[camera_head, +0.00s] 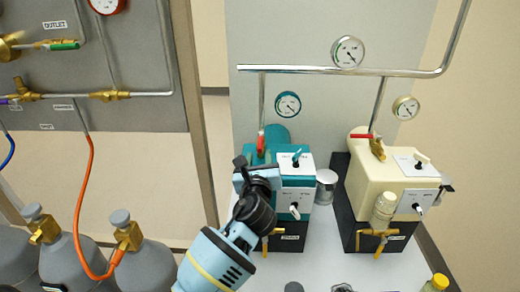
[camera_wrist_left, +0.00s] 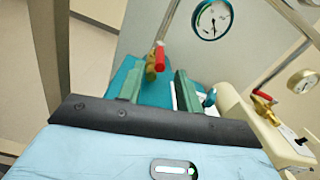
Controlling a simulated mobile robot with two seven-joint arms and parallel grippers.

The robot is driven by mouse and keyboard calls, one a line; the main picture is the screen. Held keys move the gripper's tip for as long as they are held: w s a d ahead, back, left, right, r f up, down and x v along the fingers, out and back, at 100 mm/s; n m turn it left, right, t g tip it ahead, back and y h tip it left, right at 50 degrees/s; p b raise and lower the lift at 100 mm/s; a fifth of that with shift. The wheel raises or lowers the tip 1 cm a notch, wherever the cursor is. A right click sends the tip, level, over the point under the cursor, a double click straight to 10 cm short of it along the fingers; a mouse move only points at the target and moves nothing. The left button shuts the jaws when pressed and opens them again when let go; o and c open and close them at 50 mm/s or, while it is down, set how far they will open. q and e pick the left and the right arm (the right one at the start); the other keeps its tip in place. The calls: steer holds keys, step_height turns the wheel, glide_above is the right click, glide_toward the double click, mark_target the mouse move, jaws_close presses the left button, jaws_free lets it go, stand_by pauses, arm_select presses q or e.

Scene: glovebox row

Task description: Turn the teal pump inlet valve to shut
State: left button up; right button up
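The teal pump (camera_head: 306,165) stands on a black base on the white bench. Its inlet valve has a red handle (camera_head: 261,143), which looks roughly in line with the vertical pipe above it. In the left wrist view the red handle (camera_wrist_left: 160,56) sits on a brass valve body (camera_wrist_left: 151,70). My left gripper (camera_head: 251,166) is over the pump's left side, just below the valve. In the left wrist view its fingers (camera_wrist_left: 158,78) are spread, with the valve beyond and between them and nothing clearly held. The gripper and arm hide part of the pump. My right gripper does not show.
A cream pump (camera_head: 376,185) with a crosswise red handle (camera_head: 360,136) stands to the right. A metal canister (camera_head: 326,186) is between the pumps. A horizontal pipe (camera_head: 320,70) with gauges runs above. Gas cylinders (camera_head: 75,262) and an orange hose (camera_head: 82,200) are at left.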

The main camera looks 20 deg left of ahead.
mark_target(260, 147)
arm_select(q)
steer(key=shift+b+x, duration=0.3)
steer(key=shift+x, duration=2.15)
steer(key=shift+c, duration=0.4)
jaws_close()
